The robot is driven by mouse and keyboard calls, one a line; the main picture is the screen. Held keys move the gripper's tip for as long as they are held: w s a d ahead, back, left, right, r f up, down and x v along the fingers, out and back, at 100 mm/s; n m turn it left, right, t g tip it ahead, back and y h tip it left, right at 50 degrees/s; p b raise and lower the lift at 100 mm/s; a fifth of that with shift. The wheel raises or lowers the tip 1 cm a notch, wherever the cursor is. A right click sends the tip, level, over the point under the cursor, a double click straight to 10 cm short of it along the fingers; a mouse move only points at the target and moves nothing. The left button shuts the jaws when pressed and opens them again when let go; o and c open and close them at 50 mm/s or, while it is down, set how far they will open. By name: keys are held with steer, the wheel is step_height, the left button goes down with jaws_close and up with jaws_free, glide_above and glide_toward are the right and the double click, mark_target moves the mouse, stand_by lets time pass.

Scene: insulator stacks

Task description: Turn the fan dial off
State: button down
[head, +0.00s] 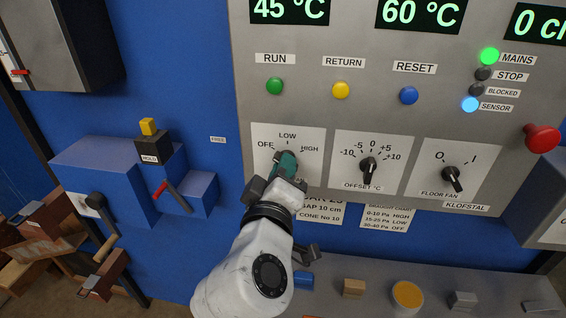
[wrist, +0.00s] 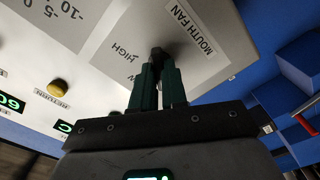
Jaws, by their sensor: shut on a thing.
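The fan dial is a black knob (wrist: 158,53) on a white plate (head: 258,139) marked OFF, LOW and HIGH. In the wrist view its label reads MOUTH FAN (wrist: 190,28). My gripper (head: 287,163) is at this dial, and in the head view it covers most of the knob. In the wrist view the green fingers (wrist: 157,72) are close together, shut on the knob. Which mark the knob points to is hidden. A second fan dial, labelled FLOOR FAN (head: 452,179), has marks 0 and I.
The offset dial (head: 369,166) sits just right of my gripper. Green (head: 275,86), yellow (head: 341,90) and blue (head: 408,95) buttons are above. A red mushroom button (head: 542,138) is at the far right. A blue box with a red lever (head: 160,190) stands at left. A ledge with several blocks lies below.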

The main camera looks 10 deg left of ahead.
steer(key=shift+f+n, duration=0.1)
steer(key=shift+n, duration=0.4)
steer(key=c, duration=1.2)
jaws_free()
steer(key=shift+o, duration=0.2)
steer(key=s+b, duration=0.1)
steer(key=s, duration=1)
steer(key=shift+a+b, duration=0.2)
steer(key=shift+b, duration=0.2)
steer(key=shift+w, duration=0.1)
